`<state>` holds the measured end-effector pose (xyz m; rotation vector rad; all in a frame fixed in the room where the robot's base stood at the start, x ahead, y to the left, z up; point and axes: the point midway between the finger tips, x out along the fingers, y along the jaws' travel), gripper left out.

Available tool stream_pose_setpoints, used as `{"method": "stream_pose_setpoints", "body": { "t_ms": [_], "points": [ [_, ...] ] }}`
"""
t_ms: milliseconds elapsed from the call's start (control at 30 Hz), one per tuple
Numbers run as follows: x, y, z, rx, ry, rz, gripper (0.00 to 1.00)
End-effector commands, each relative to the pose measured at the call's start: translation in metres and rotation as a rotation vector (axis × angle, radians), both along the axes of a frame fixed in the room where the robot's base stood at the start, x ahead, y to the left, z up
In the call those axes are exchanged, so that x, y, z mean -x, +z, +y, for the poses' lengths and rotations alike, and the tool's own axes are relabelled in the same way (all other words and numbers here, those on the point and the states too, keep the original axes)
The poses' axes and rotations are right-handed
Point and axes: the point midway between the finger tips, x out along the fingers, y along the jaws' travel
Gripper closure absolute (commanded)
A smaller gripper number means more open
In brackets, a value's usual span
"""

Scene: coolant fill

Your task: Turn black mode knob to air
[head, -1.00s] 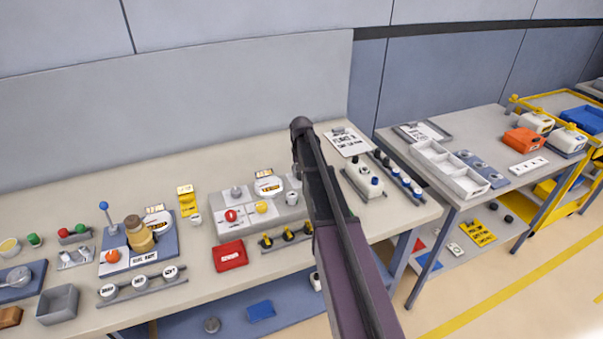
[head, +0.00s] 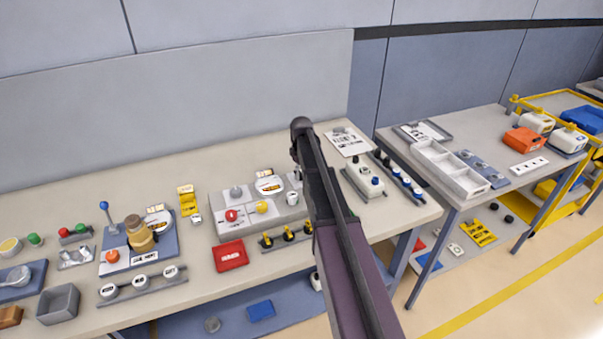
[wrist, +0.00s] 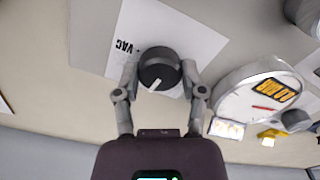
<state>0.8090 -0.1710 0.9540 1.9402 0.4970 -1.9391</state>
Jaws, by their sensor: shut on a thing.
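The black mode knob (wrist: 155,72) is between the two fingers of my gripper (wrist: 160,66) in the wrist view. My gripper is shut on it, one finger at each side. The knob's white pointer mark points toward the lower left of that view. A white label sheet (wrist: 138,22) lies under the knob, with "VAC" printed upside down at its left; other lettering is hidden behind the gripper. In the head view my arm covers the knob and the fingers.
A round white gauge (wrist: 255,98) with a red needle stands close to the right finger in the wrist view. In the head view, a grey block with red and yellow knobs (head: 240,228), a red box (head: 231,255) and a white unit (head: 362,180) surround my arm.

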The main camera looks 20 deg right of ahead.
Motion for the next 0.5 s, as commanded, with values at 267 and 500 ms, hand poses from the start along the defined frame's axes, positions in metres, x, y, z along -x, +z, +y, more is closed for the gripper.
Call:
{"method": "stream_pose_setpoints", "body": {
  "t_ms": [267,500],
  "points": [
    [0.003,-0.0005,-0.0002,0.0,0.098,0.007,0.94],
    [0.0029,-0.0005,-0.0001,0.0,0.113,0.006,0.94]
  ]
}}
